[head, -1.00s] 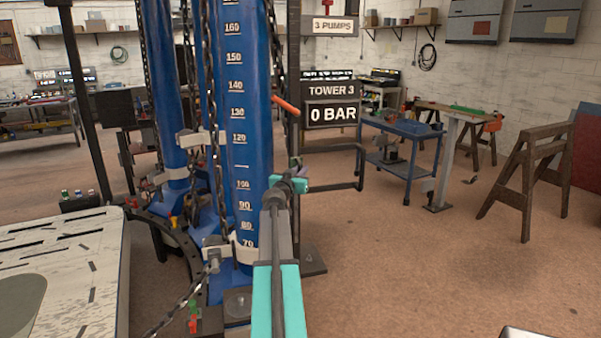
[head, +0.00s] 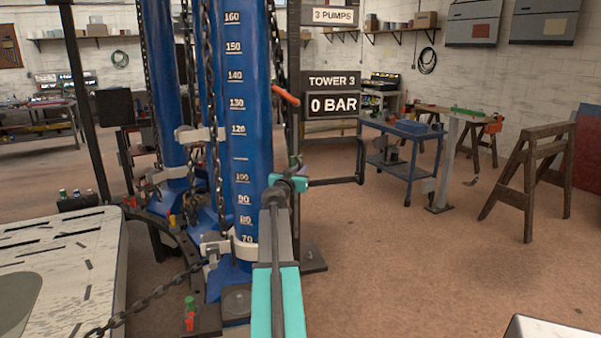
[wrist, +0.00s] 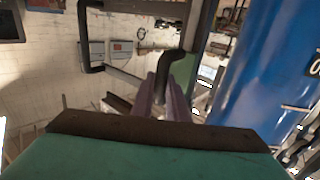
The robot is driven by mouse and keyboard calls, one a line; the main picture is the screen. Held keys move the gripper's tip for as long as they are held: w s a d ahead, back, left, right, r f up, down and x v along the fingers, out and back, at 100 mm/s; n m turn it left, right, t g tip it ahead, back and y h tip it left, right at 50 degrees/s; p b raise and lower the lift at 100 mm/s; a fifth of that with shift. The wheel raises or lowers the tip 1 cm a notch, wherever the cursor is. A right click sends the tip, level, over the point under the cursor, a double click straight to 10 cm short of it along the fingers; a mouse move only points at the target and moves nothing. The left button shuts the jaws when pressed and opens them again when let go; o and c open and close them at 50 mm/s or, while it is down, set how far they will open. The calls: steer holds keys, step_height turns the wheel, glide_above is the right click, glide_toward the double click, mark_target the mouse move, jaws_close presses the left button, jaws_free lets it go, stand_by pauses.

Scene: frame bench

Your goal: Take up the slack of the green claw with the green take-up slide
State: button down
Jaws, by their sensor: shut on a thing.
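My gripper (head: 291,180) is at the dark post beside the front blue tower. In the wrist view its fingers (wrist: 165,100) are closed around the lower end of a dark bent handle. A green plate (wrist: 183,70) sits right behind this handle and looks like the green take-up slide. In the head view the slide is mostly hidden behind my gripper. A pale claw (head: 243,250) sits at the foot of the front tower, near the 70 mark. A chain (head: 150,295) runs from there down to the left. I cannot tell which claw is the green one.
A dark bar frame (head: 362,160) juts right from the post, close to my gripper. The sign (head: 332,105) reads TOWER 3, 0 BAR. A pale slotted table (head: 60,270) stands at left.

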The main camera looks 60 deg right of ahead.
steer(key=shift+s+f, duration=0.1)
steer(key=shift+f, duration=0.5)
steer(key=c, duration=2.1)
jaws_free()
steer(key=o, duration=0.4)
steer(key=shift+d, duration=0.15)
steer(key=shift+c, duration=0.2)
steer(key=shift+r, duration=0.2)
steer(key=shift+a, duration=0.3)
steer(key=s+a+b, duration=0.1)
steer(key=a+b, duration=0.2)
steer(key=a, duration=1)
steer(key=shift+s+a, duration=0.15)
steer(key=shift+a, duration=0.05)
